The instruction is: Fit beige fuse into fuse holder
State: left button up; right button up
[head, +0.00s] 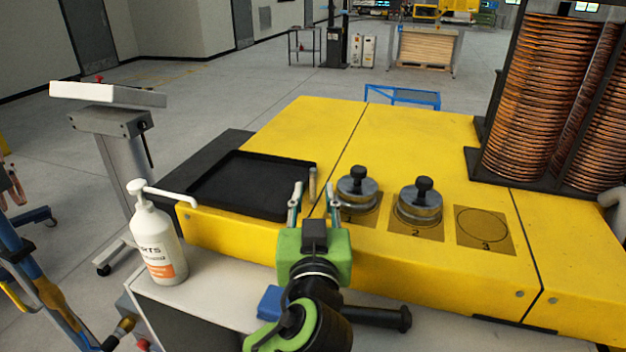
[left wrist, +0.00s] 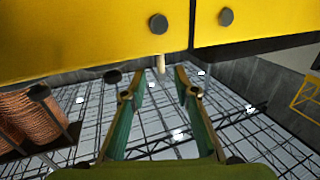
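A small beige fuse (head: 313,182) stands upright on the yellow bench top, beside the right edge of the black tray. My left gripper (head: 314,190) points away from me, with one finger on each side of the line to the fuse. In the left wrist view the left gripper (left wrist: 159,75) is open, and the fuse (left wrist: 161,63) shows between and just past the fingertips. No finger visibly touches it. I cannot pick out a fuse holder in either view. My right gripper is not in view.
The black tray (head: 250,177) is empty. Two metal weights with black knobs, (head: 358,190) and (head: 418,205), stand right of the gripper, then an empty marked square (head: 482,228). A pump bottle (head: 158,245) stands at left. Copper coils (head: 530,100) stand at right.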

aim_at(313, 182)
pick_arm(q)
jog(key=shift+w, duration=0.35)
jog(key=w+p, duration=0.3)
jog(key=w, duration=0.1)
jog(key=shift+a+r, duration=0.1)
jog(key=shift+w+f, duration=0.2)
jog(key=shift+w, duration=0.35)
jog(key=shift+s, duration=0.1)
grip_shut()
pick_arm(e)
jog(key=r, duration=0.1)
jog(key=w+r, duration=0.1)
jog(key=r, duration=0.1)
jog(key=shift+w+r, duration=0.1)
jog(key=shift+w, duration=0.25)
